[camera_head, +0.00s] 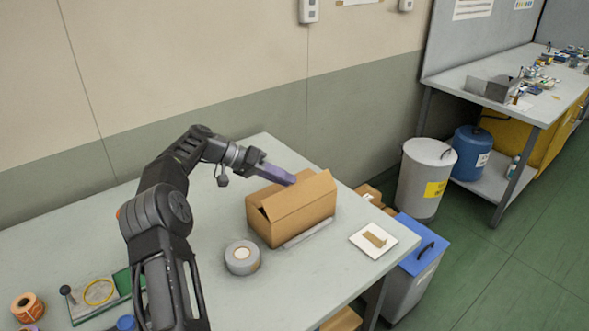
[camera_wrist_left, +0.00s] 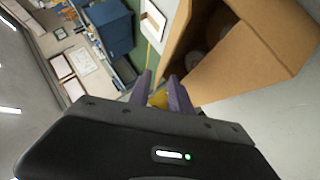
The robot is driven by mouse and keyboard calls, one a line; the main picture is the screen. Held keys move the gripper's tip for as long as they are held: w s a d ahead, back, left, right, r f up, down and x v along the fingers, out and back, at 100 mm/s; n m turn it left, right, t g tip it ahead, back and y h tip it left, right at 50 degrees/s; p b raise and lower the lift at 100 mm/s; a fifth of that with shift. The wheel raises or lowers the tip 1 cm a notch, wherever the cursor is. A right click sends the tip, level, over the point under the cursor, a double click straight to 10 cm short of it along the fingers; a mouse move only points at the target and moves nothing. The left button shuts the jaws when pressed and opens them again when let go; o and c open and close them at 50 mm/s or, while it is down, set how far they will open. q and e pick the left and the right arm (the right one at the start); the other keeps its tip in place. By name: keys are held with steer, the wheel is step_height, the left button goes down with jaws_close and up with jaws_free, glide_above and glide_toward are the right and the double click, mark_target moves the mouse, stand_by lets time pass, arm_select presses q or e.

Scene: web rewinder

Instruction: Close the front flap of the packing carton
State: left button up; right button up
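The brown packing carton (camera_head: 290,220) stands on the grey table. One broad flap (camera_head: 300,195) slopes over its top, and a dark gap shows at its left end. I cannot tell for sure which flap is the front one. In the left wrist view the carton (camera_wrist_left: 265,40) is partly open, with a dim roundish item inside. My left gripper (camera_head: 290,180) is at the carton's back upper edge in the head view. Its purple fingers are apart in the left wrist view (camera_wrist_left: 160,92), with nothing seen held between them. Contact with the carton is unclear. My right gripper is out of view.
A grey tape roll (camera_head: 242,257) lies left of the carton, and a white square tray (camera_head: 374,240) with a brown piece lies right of it. An orange roll (camera_head: 28,307) is at the left front. A blue-lidded bin (camera_head: 420,258) stands beyond the table's right edge.

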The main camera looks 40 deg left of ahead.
mark_target(312, 199)
arm_select(q)
steer(key=b+x, duration=0.6)
steer(key=x, duration=0.2)
steer(key=shift+f, duration=0.25)
steer(key=m+y+b, duration=0.1)
steer(key=b, duration=0.2)
steer(key=d+m+y+b, duration=0.1)
steer(key=y+b, duration=0.1)
steer(key=b, duration=0.2)
steer(key=r+m+t+y+b, duration=0.1)
steer(key=y+b, duration=0.1)
steer(key=b, duration=0.1)
steer(key=shift+s+d+b, duration=0.35)
steer(key=shift+s+d, duration=0.05)
steer(key=p+v, duration=0.1)
steer(key=v, duration=0.7)
steer(key=shift+w+d+r, duration=0.15)
steer(key=shift+w+r, duration=0.05)
steer(key=shift+s+r+p, duration=0.2)
steer(key=shift+r+p, duration=0.35)
steer(key=shift+p, duration=0.1)
steer(key=shift+w+d+f, duration=0.1)
steer(key=shift+d, duration=0.05)
